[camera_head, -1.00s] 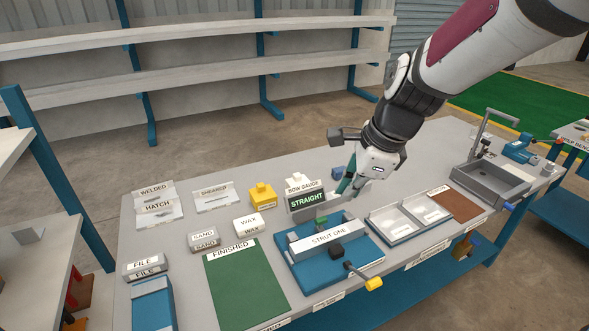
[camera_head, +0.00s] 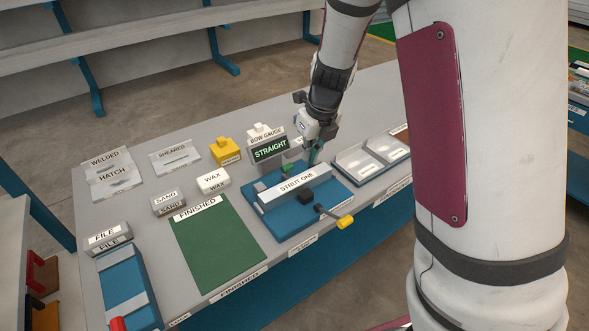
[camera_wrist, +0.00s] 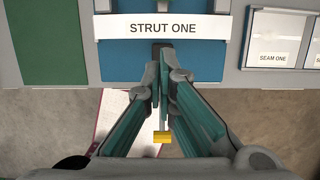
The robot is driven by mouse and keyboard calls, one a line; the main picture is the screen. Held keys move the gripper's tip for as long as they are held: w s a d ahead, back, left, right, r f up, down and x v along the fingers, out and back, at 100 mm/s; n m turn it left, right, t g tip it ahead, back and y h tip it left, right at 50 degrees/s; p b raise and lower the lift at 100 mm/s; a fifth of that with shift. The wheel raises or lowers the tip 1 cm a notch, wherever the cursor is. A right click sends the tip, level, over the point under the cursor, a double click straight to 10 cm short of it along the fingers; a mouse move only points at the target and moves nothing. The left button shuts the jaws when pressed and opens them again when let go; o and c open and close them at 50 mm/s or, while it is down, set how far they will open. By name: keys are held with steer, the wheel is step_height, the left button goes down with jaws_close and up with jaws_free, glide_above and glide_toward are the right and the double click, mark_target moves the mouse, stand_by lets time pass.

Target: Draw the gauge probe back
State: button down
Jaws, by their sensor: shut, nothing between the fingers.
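The bow gauge (camera_head: 269,151) stands behind the blue jig (camera_head: 337,199), and its green display reads STRAIGHT. The white bar labelled STRUT ONE (camera_head: 303,185) lies across the jig; it also shows in the wrist view (camera_wrist: 130,28). A small green part (camera_head: 287,168) shows between gauge and strut; I cannot tell whether it is the probe. My gripper (camera_head: 314,161) is shut and empty, pointing down near the right end of the strut in the head view. In the wrist view its green fingers (camera_wrist: 163,68) overlap the jig's front edge. Contact with anything cannot be told.
A yellow-tipped handle (camera_head: 345,221) sticks out from the jig's front, with a dark block (camera_head: 305,198) beside the strut. A green FINISHED mat (camera_head: 222,245) lies left. A divided tray (camera_head: 366,166) stands right. Wax (camera_head: 213,181) and yellow blocks (camera_head: 225,151) stand left of the gauge.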

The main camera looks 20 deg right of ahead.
mark_target(288, 168)
steer(key=b+x, duration=0.1)
steer(key=x, duration=0.9)
steer(key=shift+w+f+b, duration=0.1)
steer(key=shift+f+b, duration=0.1)
steer(key=shift+b, duration=0.2)
steer(key=shift+w+a+f, duration=0.1)
steer(key=shift+w+a, duration=0.15)
steer(key=shift+w, duration=0.3)
steer(key=shift+w+a+f, duration=0.15)
steer(key=shift+w+a, duration=0.05)
steer(key=shift+w, duration=0.35)
steer(key=shift+w+a+f, duration=0.2)
steer(key=shift+w, duration=0.45)
steer(key=shift+w+a, duration=0.25)
steer(key=shift+w, duration=0.5)
steer(key=shift+w+a, duration=0.2)
steer(key=shift+w, duration=0.55)
steer(key=shift+s, duration=0.1)
